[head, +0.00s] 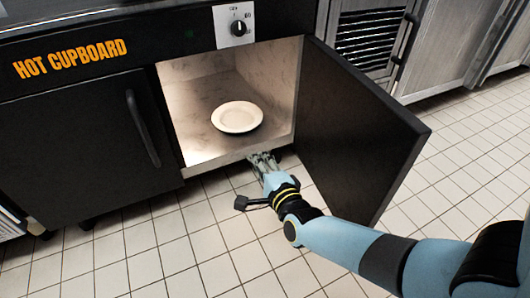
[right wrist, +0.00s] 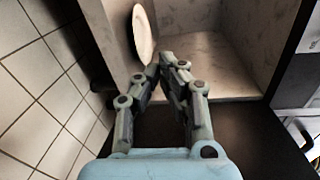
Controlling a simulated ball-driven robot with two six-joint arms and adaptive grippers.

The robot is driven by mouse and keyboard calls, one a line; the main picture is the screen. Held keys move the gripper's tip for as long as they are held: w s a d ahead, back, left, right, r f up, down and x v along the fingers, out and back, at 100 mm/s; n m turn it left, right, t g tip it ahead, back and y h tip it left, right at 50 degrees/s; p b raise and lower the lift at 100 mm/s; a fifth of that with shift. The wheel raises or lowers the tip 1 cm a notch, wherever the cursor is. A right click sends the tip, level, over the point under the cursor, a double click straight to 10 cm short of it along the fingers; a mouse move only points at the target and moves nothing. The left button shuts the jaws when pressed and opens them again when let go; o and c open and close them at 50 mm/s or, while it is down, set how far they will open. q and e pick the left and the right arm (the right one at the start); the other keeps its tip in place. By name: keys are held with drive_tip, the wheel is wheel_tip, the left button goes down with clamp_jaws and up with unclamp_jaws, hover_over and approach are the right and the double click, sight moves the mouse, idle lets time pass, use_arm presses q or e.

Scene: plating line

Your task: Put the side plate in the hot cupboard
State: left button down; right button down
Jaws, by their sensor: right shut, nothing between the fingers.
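The white side plate (head: 237,118) lies flat on the floor of the open hot cupboard (head: 185,141), inside its lit compartment. It also shows edge-on in the right wrist view (right wrist: 145,34), just beyond the fingertips. My right gripper (head: 262,158) is at the front lip of the compartment, in front of the plate and apart from it. Its fingertips (right wrist: 167,68) are together in the right wrist view with nothing between them. My left gripper is not in view.
The cupboard's right door (head: 360,130) stands open, to the right of my right gripper. The left door (head: 85,145) with its dark handle is closed. A control knob (head: 238,28) sits above the opening. Tiled floor (head: 150,262) in front is clear.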

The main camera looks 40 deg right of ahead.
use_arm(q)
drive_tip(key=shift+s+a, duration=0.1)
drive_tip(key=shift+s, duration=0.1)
use_arm(e)
drive_tip(key=shift+s+d+r+n+g+y, duration=0.1)
drive_tip(key=shift+d+r+y, duration=0.15)
drive_tip(key=shift+r, duration=0.15)
drive_tip(key=shift+w+d+r+n+g+y, duration=0.1)
drive_tip(key=shift+r+y, duration=0.1)
drive_tip(key=shift+r, duration=0.2)
drive_tip(key=shift+s+d+r+n+g+y, duration=0.1)
drive_tip(key=shift+d+r+y, duration=0.15)
drive_tip(key=shift+r, duration=0.15)
